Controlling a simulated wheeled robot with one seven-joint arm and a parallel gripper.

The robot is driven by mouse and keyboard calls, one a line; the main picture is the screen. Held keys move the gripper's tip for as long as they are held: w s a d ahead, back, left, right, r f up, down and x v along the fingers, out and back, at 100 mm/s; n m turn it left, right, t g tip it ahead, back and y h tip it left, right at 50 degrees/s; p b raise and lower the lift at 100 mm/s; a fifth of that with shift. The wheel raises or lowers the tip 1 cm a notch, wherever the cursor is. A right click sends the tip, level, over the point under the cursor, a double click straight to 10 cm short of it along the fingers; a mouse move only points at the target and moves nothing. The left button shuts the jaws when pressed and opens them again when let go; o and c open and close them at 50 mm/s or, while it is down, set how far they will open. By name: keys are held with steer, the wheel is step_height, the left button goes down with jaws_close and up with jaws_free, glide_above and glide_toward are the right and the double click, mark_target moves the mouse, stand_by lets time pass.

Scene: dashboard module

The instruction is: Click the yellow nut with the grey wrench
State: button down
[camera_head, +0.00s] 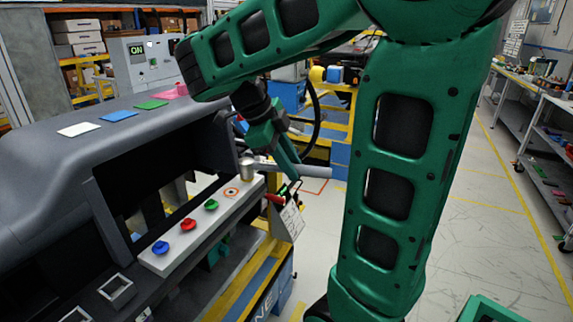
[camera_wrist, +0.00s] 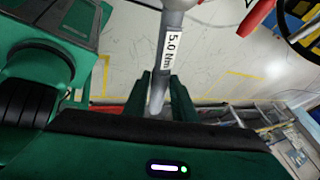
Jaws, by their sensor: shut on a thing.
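The grey wrench (camera_head: 318,172) lies roughly level in the head view. Its cylindrical head (camera_head: 247,169) is above the far end of the pale bar (camera_head: 205,232). My gripper (camera_head: 292,176) is shut on its handle. In the wrist view the wrench (camera_wrist: 171,22), with a "5.0 Nm" label, passes between the fingers of my gripper (camera_wrist: 161,86). Blue (camera_head: 160,247), red (camera_head: 188,224) and green (camera_head: 211,205) nuts sit along the bar. An orange ring mark (camera_head: 231,192) shows beyond the green nut. I see no yellow nut; whether the wrench head covers it or touches anything, I cannot tell.
The dark dashboard (camera_head: 60,160) stands left of the bar, with coloured cards on top. A red handle (camera_head: 274,198) with a tag (camera_head: 291,220) hangs by the bar's far end. My arm blocks much of the right side. Open floor (camera_head: 490,230) lies beyond it.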

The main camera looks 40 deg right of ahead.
steer(key=shift+s+a+m+g, duration=0.25)
steer(key=shift+a+m, duration=0.3)
steer(key=shift+s+a+m+g, duration=0.2)
steer(key=shift+a+m+g, duration=0.05)
steer(key=shift+a+m, duration=0.3)
stand_by(2.6)
steer(key=shift+w+d+n, duration=0.15)
steer(key=shift+d+n, duration=0.15)
steer(key=shift+d, duration=0.15)
stand_by(0.3)
steer(key=shift+r, duration=0.15)
